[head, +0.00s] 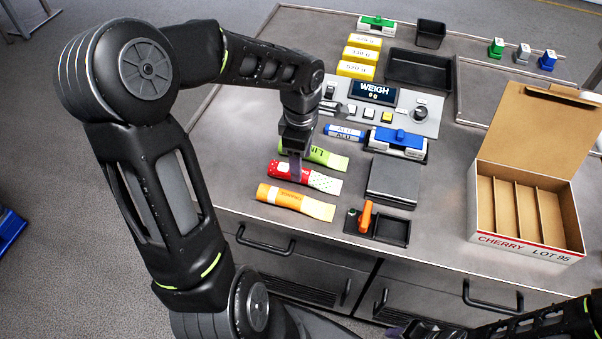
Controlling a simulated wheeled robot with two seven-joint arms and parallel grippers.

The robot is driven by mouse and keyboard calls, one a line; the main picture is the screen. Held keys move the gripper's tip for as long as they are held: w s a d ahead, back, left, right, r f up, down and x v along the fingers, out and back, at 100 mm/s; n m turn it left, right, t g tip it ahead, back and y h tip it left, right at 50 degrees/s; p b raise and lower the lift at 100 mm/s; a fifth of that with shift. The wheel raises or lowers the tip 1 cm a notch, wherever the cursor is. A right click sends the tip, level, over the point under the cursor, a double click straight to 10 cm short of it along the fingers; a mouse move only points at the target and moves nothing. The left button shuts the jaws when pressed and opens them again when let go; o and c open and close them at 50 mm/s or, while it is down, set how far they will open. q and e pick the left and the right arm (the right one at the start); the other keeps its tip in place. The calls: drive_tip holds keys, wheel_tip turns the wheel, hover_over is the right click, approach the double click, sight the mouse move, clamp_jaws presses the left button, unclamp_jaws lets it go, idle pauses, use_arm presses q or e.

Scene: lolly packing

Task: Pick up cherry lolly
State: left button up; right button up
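The cherry lolly (318,181) is a red tube-shaped pack with a pale dotted end, lying on the grey worktop between a green lolly (326,158) and an orange lolly (297,201). My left gripper (296,172) points down over the red pack, its fingers overlapping the pack's middle and hiding part of it. I cannot tell whether the fingers touch it or how far apart they are. My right gripper (408,331) is low at the bottom edge, in front of the cabinet, partly cut off; its finger state is unclear.
An open cardboard box (482,221) marked CHERRY LOT 95, with empty compartments, stands at the right. A scale plate (394,181), a black tray with an orange-handled tool (366,216), a weigh display (373,91) and yellow weight blocks (361,55) occupy the middle and back.

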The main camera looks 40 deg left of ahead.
sight(305, 176)
use_arm(q)
wheel_tip(305, 176, down, 4)
drive_tip(key=shift+r, duration=0.25)
drive_tip(key=shift+c, duration=0.4)
clamp_jaws()
idle(0.5)
